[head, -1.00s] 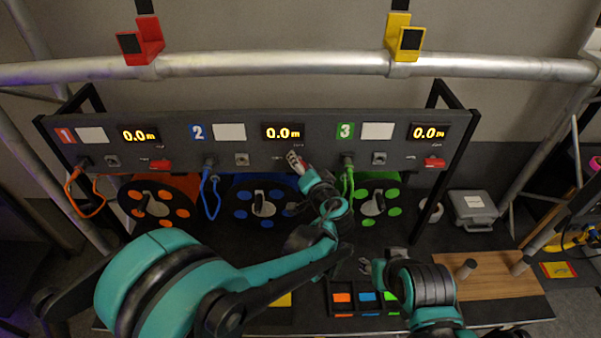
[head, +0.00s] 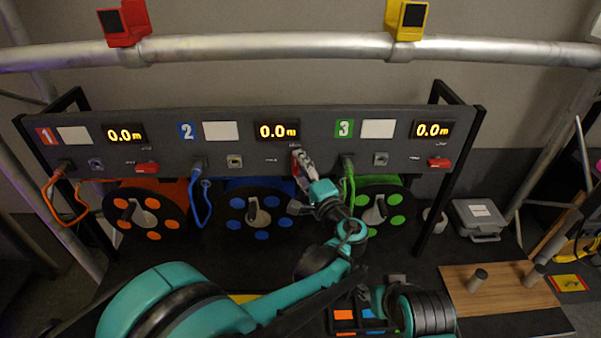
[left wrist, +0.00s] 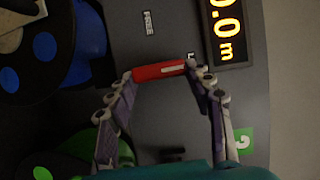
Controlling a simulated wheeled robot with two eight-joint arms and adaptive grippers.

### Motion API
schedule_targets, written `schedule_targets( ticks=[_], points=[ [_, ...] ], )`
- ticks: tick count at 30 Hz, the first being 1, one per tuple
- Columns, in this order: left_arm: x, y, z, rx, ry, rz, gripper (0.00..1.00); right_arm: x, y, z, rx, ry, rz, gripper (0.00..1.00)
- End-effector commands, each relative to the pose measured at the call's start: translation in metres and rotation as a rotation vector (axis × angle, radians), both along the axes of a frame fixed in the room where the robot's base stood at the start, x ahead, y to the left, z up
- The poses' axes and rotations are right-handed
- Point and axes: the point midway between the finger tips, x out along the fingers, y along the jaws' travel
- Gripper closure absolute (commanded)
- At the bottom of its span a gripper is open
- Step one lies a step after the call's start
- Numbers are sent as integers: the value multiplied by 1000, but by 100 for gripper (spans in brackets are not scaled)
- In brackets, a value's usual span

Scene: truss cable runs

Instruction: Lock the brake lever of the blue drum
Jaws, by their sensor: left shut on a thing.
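The blue drum (head: 262,190) sits under the panel section marked 2, with a blue cable at its upper left. Its red brake lever (left wrist: 160,71) stands upright on the panel below the display, its end toward a small partly hidden label; the FREE label (left wrist: 148,22) is to its side. My left gripper (head: 298,160) is shut on this lever; the left wrist view shows a finger at each end of the red bar. In the head view the fingers hide part of the lever. My right gripper (head: 362,292) hangs low over the bench, its jaws unclear.
The red levers of section 1 (head: 147,168) and section 3 (head: 438,163) lie level. The orange drum (head: 150,190) and green drum (head: 380,190) flank the blue one. A truss tube (head: 270,50) runs above the panel. A grey case (head: 478,218) and wooden board (head: 500,300) are at right.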

Motion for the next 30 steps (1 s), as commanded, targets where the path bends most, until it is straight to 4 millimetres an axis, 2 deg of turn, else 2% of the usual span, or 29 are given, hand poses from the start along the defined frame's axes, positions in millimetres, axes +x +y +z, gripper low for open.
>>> schedule_targets(
  ticks=[17,18,20,21,30],
  points=[
    [0,0,-1,35,1,-1,77,0,0,-4,0,0,0,60],
    [0,0,-1,35,1,-1,46,0,0,-4,0,0,0,60],
    [0,0,-1,35,1,-1,30,0,0,-4,0,0,0,60],
    [0,0,-1,35,1,-1,28,0,0,-4,0,0,0,60],
    [0,0,1,35,0,-1,28,0,0,-4,0,0,0,60]
  ],
)
